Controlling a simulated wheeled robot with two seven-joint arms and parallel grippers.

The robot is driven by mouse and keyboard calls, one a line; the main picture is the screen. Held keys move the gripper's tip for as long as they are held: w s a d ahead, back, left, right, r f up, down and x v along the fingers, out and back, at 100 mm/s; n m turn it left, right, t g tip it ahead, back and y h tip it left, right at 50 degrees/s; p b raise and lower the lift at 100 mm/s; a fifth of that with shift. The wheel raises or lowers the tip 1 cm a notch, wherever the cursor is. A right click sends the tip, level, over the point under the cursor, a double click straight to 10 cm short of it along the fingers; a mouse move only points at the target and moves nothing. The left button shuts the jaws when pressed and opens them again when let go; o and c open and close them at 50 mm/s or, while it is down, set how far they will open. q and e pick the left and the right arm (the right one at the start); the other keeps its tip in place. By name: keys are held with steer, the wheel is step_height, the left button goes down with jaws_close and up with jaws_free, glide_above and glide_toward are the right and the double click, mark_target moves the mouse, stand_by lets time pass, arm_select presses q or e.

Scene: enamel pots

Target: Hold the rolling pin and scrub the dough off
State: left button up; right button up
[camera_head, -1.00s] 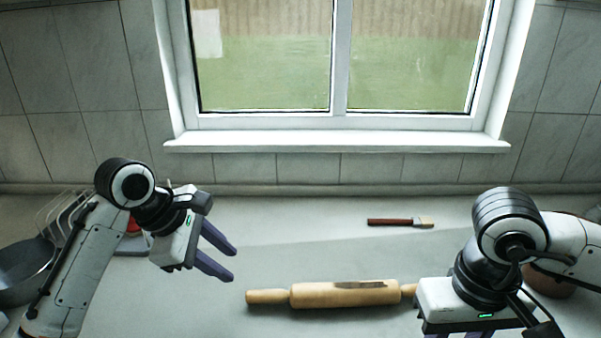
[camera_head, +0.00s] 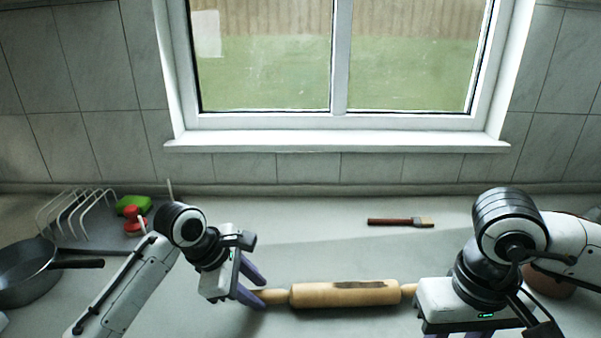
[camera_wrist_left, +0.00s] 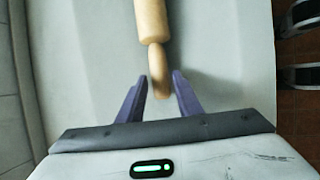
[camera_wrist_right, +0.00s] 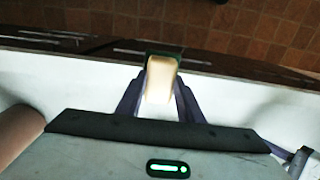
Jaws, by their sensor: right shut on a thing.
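In the left wrist view the handle (camera_wrist_left: 158,75) lies between the open fingers (camera_wrist_left: 160,82), with a small gap on each side. My right gripper (camera_wrist_right: 160,90) is shut on a pale block with a dark green edge (camera_wrist_right: 161,82); what it is I cannot tell. The right gripper's body hides the end of the pin's right handle in the head view.
A brush (camera_head: 400,222) with a dark red handle lies behind the pin. A pan (camera_head: 28,275), a wire rack (camera_head: 75,210), a green item (camera_head: 133,204) and a red item (camera_head: 132,220) are at left. A brown round object (camera_head: 548,284) is partly behind my right arm.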

arm_select(q)
steer(key=shift+x, duration=0.8)
steer(key=c, duration=0.7)
steer(key=shift+c, duration=0.2)
